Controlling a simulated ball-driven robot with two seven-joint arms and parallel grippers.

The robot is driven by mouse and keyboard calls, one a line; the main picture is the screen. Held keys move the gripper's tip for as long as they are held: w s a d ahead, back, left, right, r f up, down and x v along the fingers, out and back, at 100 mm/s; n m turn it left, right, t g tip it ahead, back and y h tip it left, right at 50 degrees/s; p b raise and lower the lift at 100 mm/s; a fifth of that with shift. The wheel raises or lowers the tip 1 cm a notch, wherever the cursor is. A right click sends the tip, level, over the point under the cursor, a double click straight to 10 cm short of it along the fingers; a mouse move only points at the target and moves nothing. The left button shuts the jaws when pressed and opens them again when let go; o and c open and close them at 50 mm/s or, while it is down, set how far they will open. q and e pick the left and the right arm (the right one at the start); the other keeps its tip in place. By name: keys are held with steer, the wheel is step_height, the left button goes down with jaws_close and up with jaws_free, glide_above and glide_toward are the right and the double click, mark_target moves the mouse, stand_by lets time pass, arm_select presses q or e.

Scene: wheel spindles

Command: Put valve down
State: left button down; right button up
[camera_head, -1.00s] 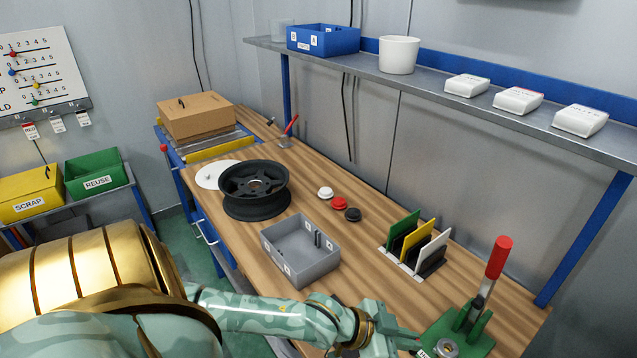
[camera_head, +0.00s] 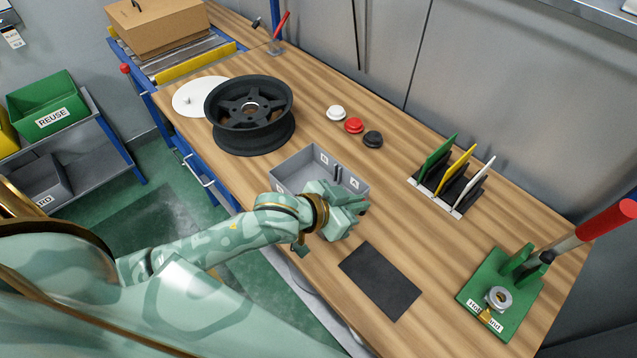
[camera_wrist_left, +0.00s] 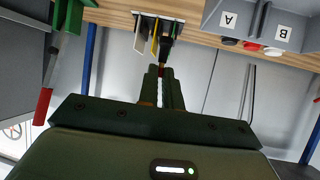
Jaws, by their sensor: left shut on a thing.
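My left gripper (camera_head: 357,207) is above the right front corner of the grey two-part box (camera_head: 290,166) in the head view and hides part of it. In the left wrist view the fingers (camera_wrist_left: 163,78) are shut on the valve (camera_wrist_left: 166,46), a small dark piece at their tips. The head view does not show the valve clearly. In the wrist view the box (camera_wrist_left: 265,28), with its A and B labels, is at the top right, apart from the fingertips. My right gripper is not in view.
A black mat (camera_head: 380,281) lies bare in front of the box. A green fixture (camera_head: 503,293) with a red-handled lever stands right. The card rack (camera_head: 441,187), the red button (camera_head: 354,125) with white and black ones, and the wheel (camera_head: 249,112) stand farther back.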

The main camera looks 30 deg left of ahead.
arm_select(q)
steer(key=w+a+f+b, duration=0.1)
steer(key=w+a+f, duration=0.1)
steer(key=w, duration=0.1)
steer(key=w+a+f+b, duration=0.2)
steer(key=w+f, duration=0.1)
steer(key=w+a+f+b, duration=0.2)
steer(key=w+f, duration=0.1)
steer(key=w, duration=0.1)
steer(key=shift+a+f, duration=0.15)
steer(key=shift+a, duration=0.1)
steer(key=shift+w+a+f, duration=0.2)
steer(key=shift+w+f, duration=0.1)
steer(key=shift+f, duration=0.1)
steer(key=shift+w+a+f+b, duration=0.15)
steer(key=shift+w+f+b, duration=0.05)
steer(key=shift+f+b, duration=0.2)
step_height(320, 180, down, 3)
steer(key=shift+w+r+b, duration=0.1)
steer(key=shift+r+b, duration=0.05)
steer(key=shift+b, duration=0.5)
steer(key=shift+f, duration=0.25)
steer(key=shift+r, duration=0.1)
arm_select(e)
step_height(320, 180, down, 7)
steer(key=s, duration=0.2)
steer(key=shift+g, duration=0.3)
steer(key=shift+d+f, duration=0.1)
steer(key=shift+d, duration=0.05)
